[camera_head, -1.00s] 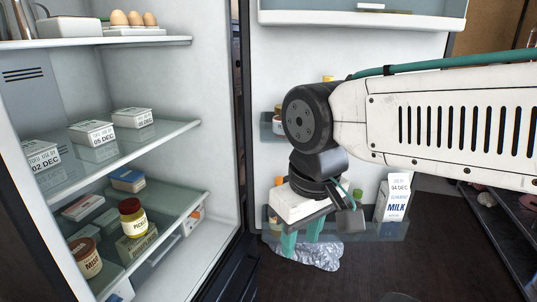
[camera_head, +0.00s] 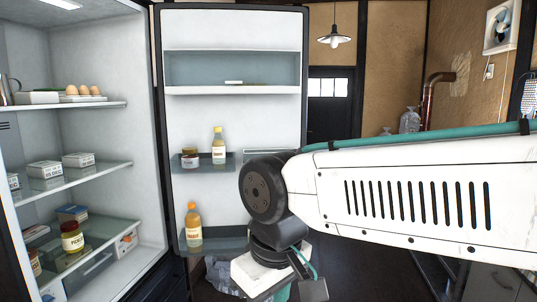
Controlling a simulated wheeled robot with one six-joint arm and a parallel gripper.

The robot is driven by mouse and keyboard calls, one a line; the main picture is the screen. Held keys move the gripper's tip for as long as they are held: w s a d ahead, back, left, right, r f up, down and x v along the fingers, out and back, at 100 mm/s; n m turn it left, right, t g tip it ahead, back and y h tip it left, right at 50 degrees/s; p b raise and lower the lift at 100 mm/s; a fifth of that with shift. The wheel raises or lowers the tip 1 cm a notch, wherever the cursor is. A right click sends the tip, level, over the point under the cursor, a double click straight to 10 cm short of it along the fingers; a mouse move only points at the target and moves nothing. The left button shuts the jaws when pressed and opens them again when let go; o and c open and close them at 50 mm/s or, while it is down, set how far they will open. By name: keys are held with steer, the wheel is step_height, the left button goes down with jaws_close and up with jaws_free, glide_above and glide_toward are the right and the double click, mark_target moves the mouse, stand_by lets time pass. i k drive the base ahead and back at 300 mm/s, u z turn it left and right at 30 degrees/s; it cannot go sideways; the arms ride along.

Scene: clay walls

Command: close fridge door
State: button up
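The fridge door (camera_head: 235,122) stands wide open, its white inner side with shelves facing the camera. The fridge body (camera_head: 125,60) is at the left, its lit interior and glass shelves exposed. My gripper (camera_head: 284,293) hangs low in front of the door's lower right part, at the bottom edge of the view. A bit of teal finger shows below its white housing; the fingertips are cut off, so its opening cannot be judged. My arm covers the door's lower right corner. Contact between gripper and door cannot be told.
Door shelves hold an orange bottle (camera_head: 194,224), a yellow-capped bottle (camera_head: 219,146) and a small jar (camera_head: 189,158). A crumpled silver bag (camera_head: 222,274) lies low beside my gripper. A pickle jar (camera_head: 72,237) and cartons sit on fridge shelves. A wall fan (camera_head: 500,30) is at right.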

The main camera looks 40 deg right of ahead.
mark_target(267, 116)
steer(key=k, duration=0.5)
steer(key=z, duration=1.65)
steer(key=i, duration=5.45)
steer(key=u, duration=4.35)
